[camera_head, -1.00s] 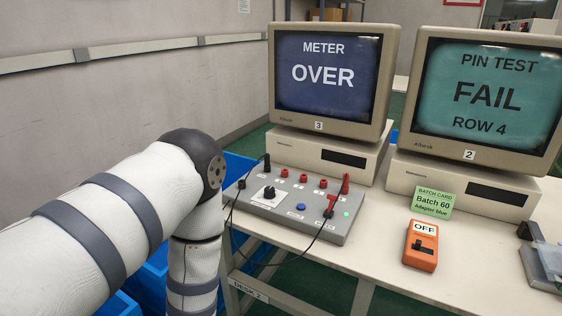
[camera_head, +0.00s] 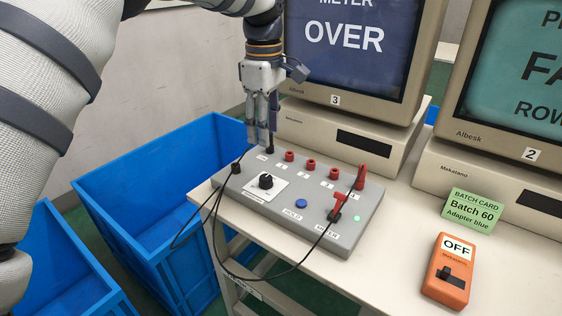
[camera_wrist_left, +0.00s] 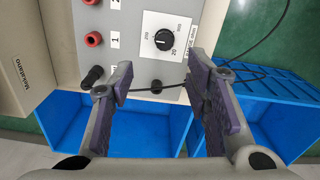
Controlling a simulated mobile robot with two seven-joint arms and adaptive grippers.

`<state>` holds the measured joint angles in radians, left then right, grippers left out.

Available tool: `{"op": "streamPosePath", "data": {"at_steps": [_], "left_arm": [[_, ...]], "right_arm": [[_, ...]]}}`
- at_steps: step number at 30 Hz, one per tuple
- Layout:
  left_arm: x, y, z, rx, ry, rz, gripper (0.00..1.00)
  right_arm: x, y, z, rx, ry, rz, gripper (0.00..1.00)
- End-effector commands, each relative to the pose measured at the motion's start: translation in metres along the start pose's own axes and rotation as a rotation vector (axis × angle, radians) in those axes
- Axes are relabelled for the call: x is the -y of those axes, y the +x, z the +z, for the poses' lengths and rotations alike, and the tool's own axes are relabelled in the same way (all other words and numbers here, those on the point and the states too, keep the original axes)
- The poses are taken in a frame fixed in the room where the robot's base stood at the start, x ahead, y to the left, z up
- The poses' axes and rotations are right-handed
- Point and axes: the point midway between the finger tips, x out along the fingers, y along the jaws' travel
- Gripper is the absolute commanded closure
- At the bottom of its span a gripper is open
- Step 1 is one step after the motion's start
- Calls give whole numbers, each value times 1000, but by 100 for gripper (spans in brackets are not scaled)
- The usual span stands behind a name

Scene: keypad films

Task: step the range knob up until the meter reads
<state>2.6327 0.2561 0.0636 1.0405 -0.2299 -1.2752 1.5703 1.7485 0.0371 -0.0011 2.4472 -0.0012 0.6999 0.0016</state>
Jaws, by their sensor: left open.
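The range knob (camera_head: 265,181) is a black knob on a white plate at the left of the grey meter box. In the left wrist view the knob (camera_wrist_left: 163,39) sits beyond the fingers, with its light mark seemingly toward the "20". The meter screen (camera_head: 345,38) reads OVER. My left gripper (camera_head: 262,138) points down at the box's back left corner, behind the knob and apart from it. In the left wrist view the gripper (camera_wrist_left: 158,82) is open, with nothing held between its fingers. My right gripper is out of view.
A black lead (camera_head: 215,222) loops off the box's left and front edges. Red sockets (camera_head: 311,164) line the back, with red plugs at the right. A blue button (camera_head: 301,203) is near the front. An orange OFF switch box (camera_head: 447,270) stands right. Blue bins (camera_head: 165,190) are left of the desk.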

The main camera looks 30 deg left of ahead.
Motion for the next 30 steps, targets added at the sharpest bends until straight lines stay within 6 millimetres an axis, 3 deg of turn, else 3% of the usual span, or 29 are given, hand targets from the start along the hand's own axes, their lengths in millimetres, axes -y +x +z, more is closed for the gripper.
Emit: {"op": "streamPosePath", "data": {"at_steps": [4, 9, 15, 26, 27, 30], "left_arm": [[2, 22, 0, 0, -3, -7, 56], [2, 68, 0, 0, -2, -8, 56], [2, 108, 0, 0, -1, -6, 56], [1, 120, 0, 0, -2, -2, 56], [1, 120, 0, 0, -1, -2, 58], [1, 120, 0, 0, -1, -2, 81]], "right_arm": [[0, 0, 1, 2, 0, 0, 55], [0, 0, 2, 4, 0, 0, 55], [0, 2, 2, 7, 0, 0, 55], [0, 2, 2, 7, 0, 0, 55], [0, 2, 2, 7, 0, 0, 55], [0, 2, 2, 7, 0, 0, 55]]}}
